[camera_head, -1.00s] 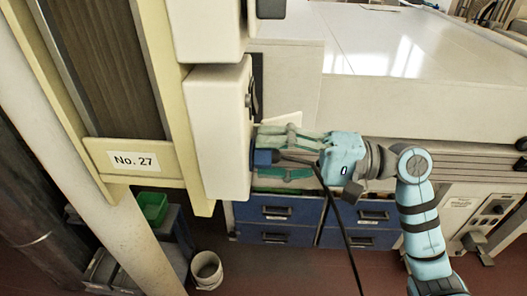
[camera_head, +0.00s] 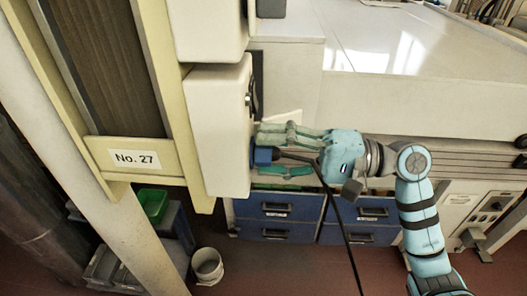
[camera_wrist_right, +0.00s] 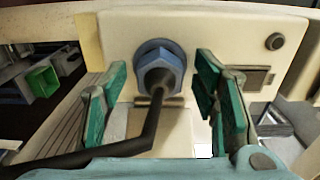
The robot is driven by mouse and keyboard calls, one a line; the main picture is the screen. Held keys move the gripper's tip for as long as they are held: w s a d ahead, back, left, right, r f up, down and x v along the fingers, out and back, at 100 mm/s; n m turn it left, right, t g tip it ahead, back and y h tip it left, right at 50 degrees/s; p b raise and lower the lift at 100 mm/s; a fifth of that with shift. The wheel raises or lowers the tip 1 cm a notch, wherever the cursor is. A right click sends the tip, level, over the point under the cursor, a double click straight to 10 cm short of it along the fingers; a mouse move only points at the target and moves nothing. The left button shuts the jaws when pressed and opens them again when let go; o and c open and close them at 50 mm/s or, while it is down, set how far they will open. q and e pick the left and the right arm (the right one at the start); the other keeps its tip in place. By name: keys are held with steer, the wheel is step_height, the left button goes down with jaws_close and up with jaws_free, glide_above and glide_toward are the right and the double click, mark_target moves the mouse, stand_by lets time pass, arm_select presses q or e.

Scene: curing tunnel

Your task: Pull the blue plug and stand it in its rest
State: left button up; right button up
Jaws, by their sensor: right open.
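The blue plug (camera_head: 263,156) sits in the side of a white box (camera_head: 224,135) on the cream frame. In the right wrist view the plug (camera_wrist_right: 160,70) has a blue hexagonal body in a blue round collar, with a thick black cable bending down to the left. My right gripper (camera_head: 268,152) is open, with one green finger on each side of the plug. In the wrist view gaps show between both fingers (camera_wrist_right: 160,82) and the plug. My left gripper is not in view. I cannot make out the rest for the plug.
The black cable (camera_head: 345,235) hangs below my right gripper. Blue drawers (camera_head: 275,211) stand behind it, under a large white machine top (camera_head: 385,50). A white bucket (camera_head: 207,266) stands on the floor. A dark grey block (camera_head: 271,8) sticks out from the upper box.

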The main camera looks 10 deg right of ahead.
stand_by(0.3)
steer(key=shift+c, duration=0.4)
jaws_close()
steer(key=b+v, duration=0.2)
steer(key=v, duration=0.4)
stand_by(1.0)
